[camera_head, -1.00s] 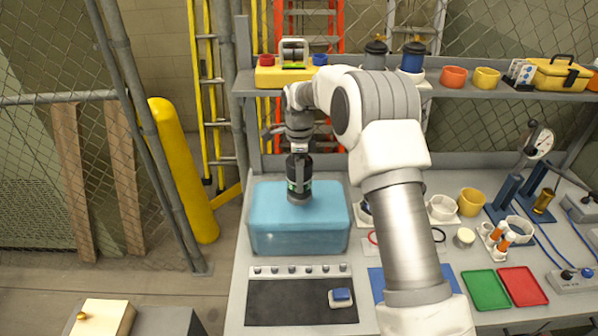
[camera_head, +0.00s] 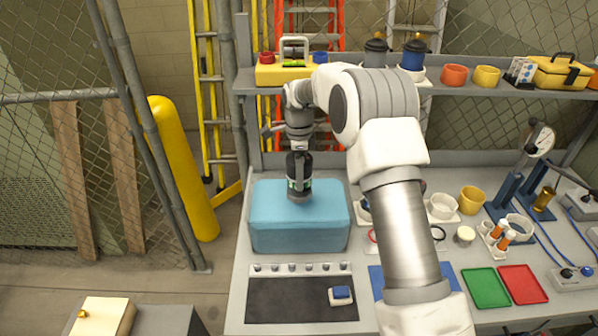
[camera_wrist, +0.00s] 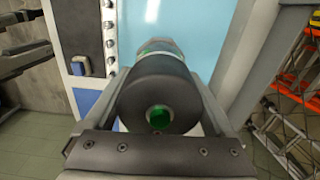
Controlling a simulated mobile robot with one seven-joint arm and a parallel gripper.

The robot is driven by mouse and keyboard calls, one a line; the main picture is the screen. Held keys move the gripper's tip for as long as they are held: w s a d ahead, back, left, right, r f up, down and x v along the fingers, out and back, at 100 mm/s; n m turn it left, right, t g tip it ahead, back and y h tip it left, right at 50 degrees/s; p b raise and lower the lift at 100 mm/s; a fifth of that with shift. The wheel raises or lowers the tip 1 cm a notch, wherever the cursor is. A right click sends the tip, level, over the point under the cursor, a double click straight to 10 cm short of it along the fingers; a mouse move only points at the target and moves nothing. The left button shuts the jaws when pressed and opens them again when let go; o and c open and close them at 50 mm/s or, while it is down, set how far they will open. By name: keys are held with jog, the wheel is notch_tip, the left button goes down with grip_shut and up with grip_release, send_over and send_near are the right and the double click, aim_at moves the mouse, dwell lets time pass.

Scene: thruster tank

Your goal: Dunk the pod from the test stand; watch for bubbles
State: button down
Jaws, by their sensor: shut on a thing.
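My gripper (camera_head: 298,172) is shut on the pod (camera_head: 299,194), a dark upright cylinder with green and grey parts. In the wrist view the pod (camera_wrist: 155,92) sits between both fingers, its dark end with a green spot toward the camera. The pod hangs over the blue water tank (camera_head: 298,240), near the middle of its top. Its lower end meets the water surface in the picture; I cannot tell how deep it is. In the wrist view the light blue tank surface (camera_wrist: 195,28) lies beyond it. No bubbles show.
A dark panel (camera_head: 285,305) with knobs and a blue-topped block (camera_head: 341,296) lies in front of the tank. Green (camera_head: 485,289) and red (camera_head: 523,285) trays are at right. A shelf (camera_head: 340,88) runs behind. My arm hides part of the bench.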

jog(key=shift+f+b, duration=0.6)
jog(key=shift+f, duration=0.3)
jog(key=shift+f+b, duration=0.55)
jog(key=shift+f, duration=0.35)
jog(key=shift+f+b, duration=0.6)
jog(key=shift+f, duration=0.3)
jog(key=shift+f+b, duration=0.55)
jog(key=shift+f, duration=0.35)
